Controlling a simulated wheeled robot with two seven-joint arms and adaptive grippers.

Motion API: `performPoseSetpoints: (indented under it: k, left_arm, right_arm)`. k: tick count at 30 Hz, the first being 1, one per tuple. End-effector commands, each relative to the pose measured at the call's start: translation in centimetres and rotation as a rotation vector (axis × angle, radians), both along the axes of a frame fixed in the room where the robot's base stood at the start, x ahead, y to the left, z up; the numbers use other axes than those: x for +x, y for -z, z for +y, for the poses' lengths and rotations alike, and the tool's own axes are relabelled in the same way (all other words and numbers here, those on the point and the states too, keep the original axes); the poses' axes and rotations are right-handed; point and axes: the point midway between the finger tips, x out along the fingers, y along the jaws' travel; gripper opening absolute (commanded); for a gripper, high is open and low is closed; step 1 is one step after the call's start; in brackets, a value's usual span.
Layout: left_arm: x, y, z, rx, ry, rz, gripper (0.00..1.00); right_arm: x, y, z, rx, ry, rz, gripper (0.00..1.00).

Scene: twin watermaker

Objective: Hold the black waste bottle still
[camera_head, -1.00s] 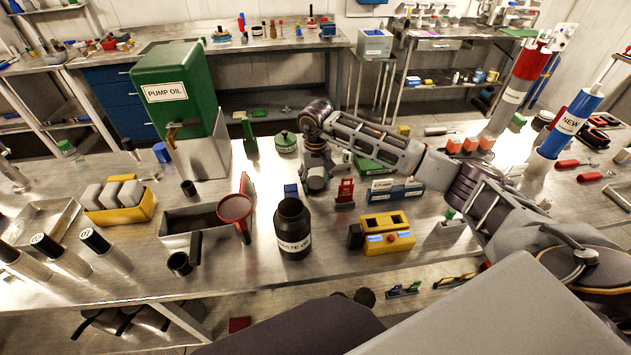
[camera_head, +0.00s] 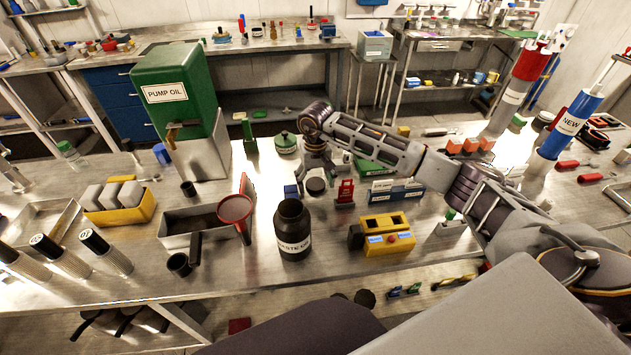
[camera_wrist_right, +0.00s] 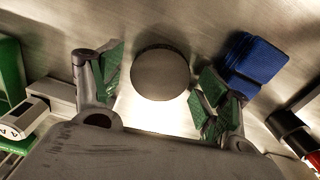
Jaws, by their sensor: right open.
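In the right wrist view the disc (camera_wrist_right: 160,74) lies between the green finger pads, with gaps on both sides. My left gripper is not in view.
A red funnel (camera_head: 236,208) and grey tray (camera_head: 185,238) stand left of the bottle. A yellow box (camera_head: 388,247) stands to its right. Bare bench lies in front of the bottle.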

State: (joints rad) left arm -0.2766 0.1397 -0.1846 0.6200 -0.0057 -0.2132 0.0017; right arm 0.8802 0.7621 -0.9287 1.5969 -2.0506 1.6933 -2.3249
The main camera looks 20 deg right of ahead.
Motion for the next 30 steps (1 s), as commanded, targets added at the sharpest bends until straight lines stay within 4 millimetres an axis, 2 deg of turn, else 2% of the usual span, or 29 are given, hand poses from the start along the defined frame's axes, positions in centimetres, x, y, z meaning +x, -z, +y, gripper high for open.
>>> performPoseSetpoints:
  k: [4,13,24,30]
  left_arm:
    - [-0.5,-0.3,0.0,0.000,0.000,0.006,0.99]
    - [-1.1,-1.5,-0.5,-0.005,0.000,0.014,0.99]
    - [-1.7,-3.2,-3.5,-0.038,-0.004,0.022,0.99]
    - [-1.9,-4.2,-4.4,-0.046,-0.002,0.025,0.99]
  right_arm:
    - [0.0,-0.3,0.0,0.000,0.000,0.000,0.75]
    - [0.0,-3.5,0.0,0.000,0.000,-0.001,0.75]
    - [0.0,-8.0,0.0,-0.001,0.000,-0.001,0.75]
    - [0.0,-10.4,0.0,0.000,0.000,-0.001,0.75]
